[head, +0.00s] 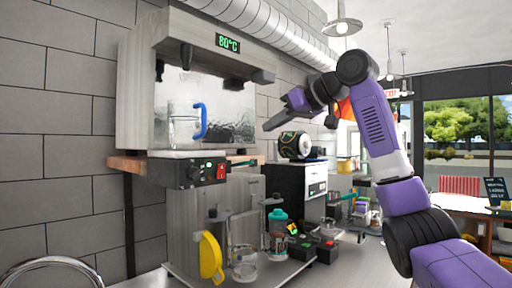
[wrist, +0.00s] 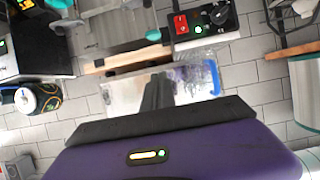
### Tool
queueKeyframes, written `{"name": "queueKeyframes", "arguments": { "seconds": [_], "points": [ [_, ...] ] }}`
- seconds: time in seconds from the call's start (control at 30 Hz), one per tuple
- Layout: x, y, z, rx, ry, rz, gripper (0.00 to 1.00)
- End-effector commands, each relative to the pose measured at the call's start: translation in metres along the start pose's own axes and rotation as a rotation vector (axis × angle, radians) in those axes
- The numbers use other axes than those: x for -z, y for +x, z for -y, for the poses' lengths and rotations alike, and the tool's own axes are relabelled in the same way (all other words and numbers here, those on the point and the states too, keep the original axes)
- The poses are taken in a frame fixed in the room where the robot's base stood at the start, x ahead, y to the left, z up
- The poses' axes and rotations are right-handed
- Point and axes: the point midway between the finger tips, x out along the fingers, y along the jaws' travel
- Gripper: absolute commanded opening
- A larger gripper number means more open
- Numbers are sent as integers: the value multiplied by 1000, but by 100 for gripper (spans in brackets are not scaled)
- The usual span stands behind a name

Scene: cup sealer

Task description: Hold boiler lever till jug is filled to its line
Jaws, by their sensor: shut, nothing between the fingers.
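The boiler (head: 142,85) is a tall steel machine at the left in the head view, with a green "80°C" display (head: 228,42). A clear jug (head: 184,128) with a blue handle (head: 200,121) stands upright in its bay, below a black spout (head: 186,57). I cannot make out the jug's fill line or water level. A black part (head: 263,77), perhaps the lever, juts from the boiler's upper right. My gripper (head: 270,125) is shut and empty, right of the bay and lower than that part, apart from it. In the wrist view, the blue handle (wrist: 184,74) shows beyond my gripper (wrist: 158,80).
Below the bay is a control box (head: 204,171) with a red switch. A counter beneath holds a yellow-handled item (head: 210,257), a teal-lidded bottle (head: 278,228) and several small items. A black-and-green round object (head: 294,145) sits on a machine behind my gripper.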

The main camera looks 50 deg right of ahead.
Motion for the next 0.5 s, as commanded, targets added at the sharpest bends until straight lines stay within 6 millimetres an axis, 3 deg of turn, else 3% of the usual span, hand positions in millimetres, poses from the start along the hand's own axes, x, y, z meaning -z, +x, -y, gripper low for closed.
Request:
{"name": "queueKeyframes", "arguments": {
  "seconds": [0.17, 0.5],
  "points": [
    [1, 20, 0, 1, 1, 2, 0],
    [2, 87, 1, 2, 1, 3, 0]
  ]
}}
